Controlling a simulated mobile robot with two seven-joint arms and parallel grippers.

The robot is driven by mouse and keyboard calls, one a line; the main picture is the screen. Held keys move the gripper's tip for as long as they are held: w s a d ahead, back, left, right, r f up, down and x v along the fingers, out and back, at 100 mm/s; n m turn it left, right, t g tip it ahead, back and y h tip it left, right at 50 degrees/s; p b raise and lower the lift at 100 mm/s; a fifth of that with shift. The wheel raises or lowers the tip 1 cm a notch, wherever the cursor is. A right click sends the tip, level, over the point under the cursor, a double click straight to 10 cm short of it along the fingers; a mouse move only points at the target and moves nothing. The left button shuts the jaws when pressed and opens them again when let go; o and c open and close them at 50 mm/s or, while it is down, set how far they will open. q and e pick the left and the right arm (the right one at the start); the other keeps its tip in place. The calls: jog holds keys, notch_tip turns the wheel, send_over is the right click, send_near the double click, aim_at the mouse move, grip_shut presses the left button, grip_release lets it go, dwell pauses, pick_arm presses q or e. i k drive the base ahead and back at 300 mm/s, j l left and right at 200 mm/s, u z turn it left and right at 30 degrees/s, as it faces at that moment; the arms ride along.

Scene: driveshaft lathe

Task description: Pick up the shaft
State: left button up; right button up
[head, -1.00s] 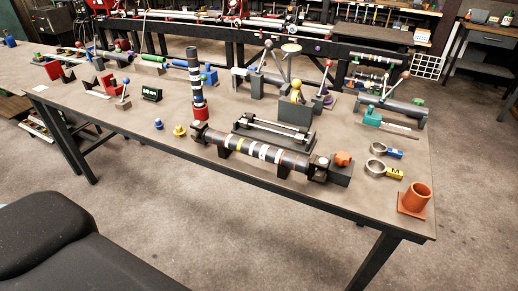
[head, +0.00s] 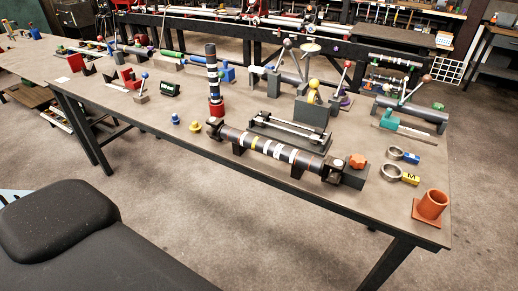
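A dark shaft (head: 272,149) with white and yellow bands and metal yokes at its ends lies across two dark supports near the front edge of the workbench (head: 160,128). Its right end is beside a dark block with an orange knob (head: 357,161). A second banded dark shaft (head: 212,78) stands upright in a red base (head: 216,109) behind its left end. Neither of my grippers shows in the head view.
A dark fixture with a light rod (head: 290,130) sits just behind the lying shaft. Two ring gauges (head: 391,172) and an orange cup (head: 431,205) stand at the right. Small blue and yellow pieces (head: 195,127) are at the left. A black padded seat (head: 60,220) fills the lower left.

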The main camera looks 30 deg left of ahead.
aim_at(218, 131)
jog(key=k+j+u, duration=0.15)
jog(key=j+u, duration=0.2)
jog(key=j, duration=0.2)
jog(key=k+j+u, duration=0.15)
jog(key=j, duration=0.15)
jog(key=i+j+z, duration=0.15)
jog(key=z, duration=0.3)
jog(key=i+j+z, duration=0.15)
jog(key=j+z, duration=0.25)
jog(key=i+j+z, duration=0.15)
jog(key=j, duration=0.25)
jog(key=j+z, duration=0.1)
jog(key=j, duration=0.3)
jog(key=i+j, duration=0.1)
jog(key=j, duration=0.2)
jog(key=i+j, duration=0.1)
jog(key=j, duration=0.2)
jog(key=i+j, duration=0.1)
jog(key=j, duration=0.2)
jog(key=i+j, duration=0.15)
jog(key=i+z, duration=0.05)
jog(key=i, duration=0.05)
